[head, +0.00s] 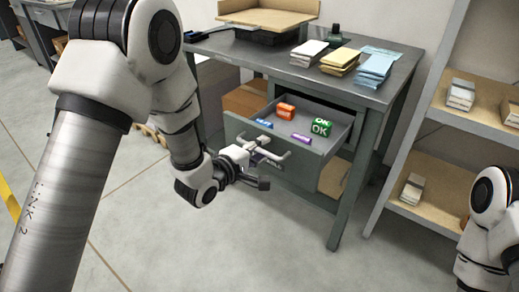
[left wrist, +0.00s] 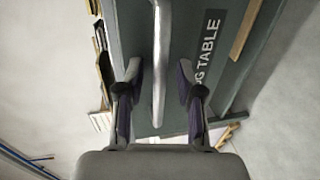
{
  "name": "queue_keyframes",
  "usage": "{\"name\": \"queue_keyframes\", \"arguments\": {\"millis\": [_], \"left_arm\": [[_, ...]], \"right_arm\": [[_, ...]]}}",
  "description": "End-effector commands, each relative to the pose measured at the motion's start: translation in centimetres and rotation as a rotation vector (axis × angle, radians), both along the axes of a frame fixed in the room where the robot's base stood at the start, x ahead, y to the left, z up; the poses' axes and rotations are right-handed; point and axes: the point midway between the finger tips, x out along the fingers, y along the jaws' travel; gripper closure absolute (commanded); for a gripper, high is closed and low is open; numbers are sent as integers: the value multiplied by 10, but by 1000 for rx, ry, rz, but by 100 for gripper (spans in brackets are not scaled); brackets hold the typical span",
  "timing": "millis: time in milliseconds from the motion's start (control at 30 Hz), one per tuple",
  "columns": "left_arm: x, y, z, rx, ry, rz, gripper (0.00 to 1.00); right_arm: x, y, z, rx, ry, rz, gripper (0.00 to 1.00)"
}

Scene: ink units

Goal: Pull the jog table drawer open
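The jog table (head: 390,88) is a grey-green metal table in the head view. Its drawer (head: 310,165) stands pulled out, showing its inside. The pale bar handle (left wrist: 161,50) runs up the drawer front in the left wrist view, beside a label reading "OG TABLE", partly cut off. My left gripper (head: 260,160) is at the handle; in the left wrist view its fingertips (left wrist: 160,78) are on either side of the bar with gaps, so it is open around it. My right arm shows at the right edge of the head view; its gripper is out of view.
In the drawer lie an orange item (head: 285,111), a green "OK" block (head: 321,127), a blue item and a purple item. Paper stacks (head: 340,61) lie on the tabletop. A shelf (head: 465,119) stands at right. Floor in front is clear.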

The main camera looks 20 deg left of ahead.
Motion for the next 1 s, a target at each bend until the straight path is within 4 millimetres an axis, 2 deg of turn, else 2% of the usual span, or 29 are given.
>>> {"name": "queue_keyframes", "arguments": {"millis": [167,400,533,1000], "left_arm": [[-8,4,2,-2,1,3,63],[-52,19,11,-5,2,3,63],[-67,25,14,-1,2,1,63],[-70,25,13,0,5,-1,63]], "right_arm": [[0,0,0,0,0,0,11],[0,0,0,0,0,0,11],[0,0,0,0,0,0,11],[0,0,0,0,0,0,11]]}}
